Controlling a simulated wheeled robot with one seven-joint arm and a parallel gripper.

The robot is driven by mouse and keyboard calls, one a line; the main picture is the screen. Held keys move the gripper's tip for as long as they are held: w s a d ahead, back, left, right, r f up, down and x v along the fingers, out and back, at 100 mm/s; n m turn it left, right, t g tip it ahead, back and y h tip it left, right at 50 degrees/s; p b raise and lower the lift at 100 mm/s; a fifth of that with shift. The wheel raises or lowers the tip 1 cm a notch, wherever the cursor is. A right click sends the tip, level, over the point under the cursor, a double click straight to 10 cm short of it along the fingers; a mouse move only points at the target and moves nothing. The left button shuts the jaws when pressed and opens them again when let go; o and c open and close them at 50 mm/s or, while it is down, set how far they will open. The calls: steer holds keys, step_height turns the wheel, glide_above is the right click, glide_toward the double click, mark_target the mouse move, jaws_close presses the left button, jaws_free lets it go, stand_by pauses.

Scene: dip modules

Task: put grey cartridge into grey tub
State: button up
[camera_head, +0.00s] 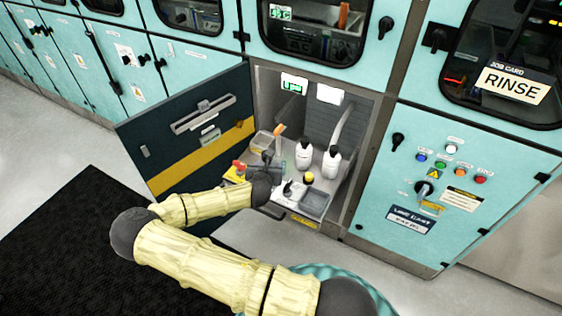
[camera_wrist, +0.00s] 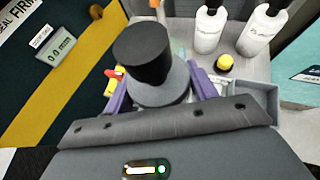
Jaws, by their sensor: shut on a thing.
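The grey cartridge (camera_wrist: 145,55) is a round piece with a dark cylindrical top and a wider, lighter grey base. My gripper (camera_wrist: 160,86) is shut on it, with a purple finger on each side in the wrist view. The grey tub (camera_wrist: 268,88) is an open rectangular box to the right of the held cartridge, partly covered by my gripper body. In the head view the grey tub (camera_head: 316,204) stands at the front right of the cabinet shelf. There my arm hides most of the gripper, left of the tub.
Two white bottles (camera_head: 303,155) (camera_head: 331,161) stand behind the tub. A yellow-topped item (camera_wrist: 225,63) is just behind it. A red and yellow item (camera_head: 237,172) is at the shelf's left. The open cabinet door (camera_head: 185,135) bounds the left side.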

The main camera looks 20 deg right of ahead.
steer(key=a+f+n+t+y+b, duration=0.1)
steer(key=a+f+n+y, duration=0.4)
steer(key=a, duration=0.2)
steer(key=shift+a+f+n+t+y, duration=0.3)
steer(key=shift+a+n+t+y, duration=0.05)
steer(key=shift+n+t+y, duration=0.05)
steer(key=shift+w, duration=0.1)
